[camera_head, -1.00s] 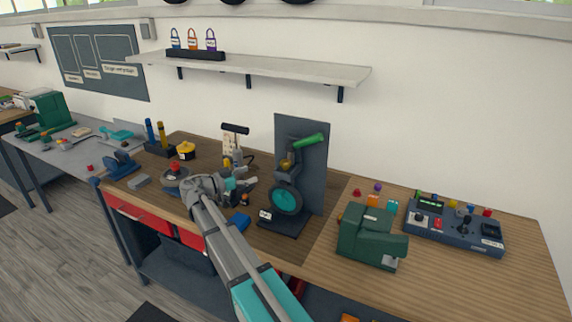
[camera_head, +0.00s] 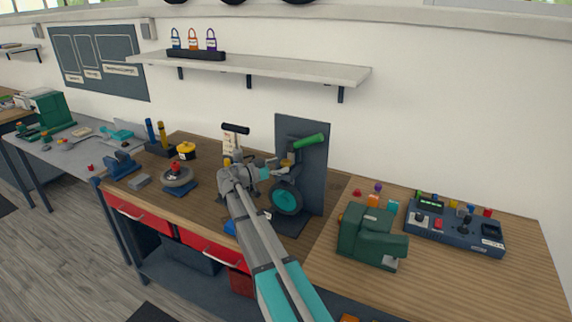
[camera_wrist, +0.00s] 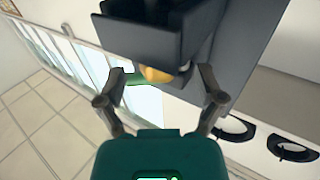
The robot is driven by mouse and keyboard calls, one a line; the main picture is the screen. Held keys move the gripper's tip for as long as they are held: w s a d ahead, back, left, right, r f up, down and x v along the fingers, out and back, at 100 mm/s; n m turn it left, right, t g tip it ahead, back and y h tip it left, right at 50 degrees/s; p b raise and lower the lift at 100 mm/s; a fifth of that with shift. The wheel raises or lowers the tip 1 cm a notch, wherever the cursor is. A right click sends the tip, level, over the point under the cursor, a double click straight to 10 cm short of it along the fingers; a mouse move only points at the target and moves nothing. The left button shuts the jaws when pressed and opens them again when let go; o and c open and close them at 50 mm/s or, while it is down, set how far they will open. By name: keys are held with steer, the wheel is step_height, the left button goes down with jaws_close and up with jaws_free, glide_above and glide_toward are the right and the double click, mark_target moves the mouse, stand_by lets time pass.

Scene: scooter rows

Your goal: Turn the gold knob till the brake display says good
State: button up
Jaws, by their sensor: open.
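The brake stand has a dark upright panel (camera_head: 315,165), a teal-hubbed wheel (camera_head: 286,197) and a green lever (camera_head: 308,142). Its gold knob (camera_head: 287,162) is small and partly covered near my gripper (camera_head: 271,172) in the head view. In the wrist view the gold knob (camera_wrist: 156,75) shows under a dark block, between and beyond the open fingers of my gripper (camera_wrist: 161,75). I see no finger clearly touching it. The small display (camera_head: 267,215) at the stand's foot is partly hidden by my arm, and its text is unreadable.
A green machine (camera_head: 370,238) and a control box (camera_head: 455,227) stand to the right. A round grey disc with a red knob (camera_head: 177,175) and a yellow pot (camera_head: 186,151) stand to the left. A shelf (camera_head: 270,67) hangs above. The bench front right is fairly clear.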

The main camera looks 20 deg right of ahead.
steer(key=shift+w+d, duration=0.1)
steer(key=shift+d, duration=1.05)
steer(key=c, duration=1.1)
steer(key=shift+c, duration=0.2)
steer(key=shift+n+t, duration=0.4)
steer(key=shift+t, duration=0.2)
steer(key=shift+n+t+y, duration=0.7)
steer(key=shift+n+t, duration=0.7)
steer(key=shift+t, duration=0.7)
steer(key=shift+n+t+y, duration=1)
steer(key=shift+n+t, duration=0.3)
steer(key=shift+t, duration=0.5)
steer(key=shift+w+r, duration=0.1)
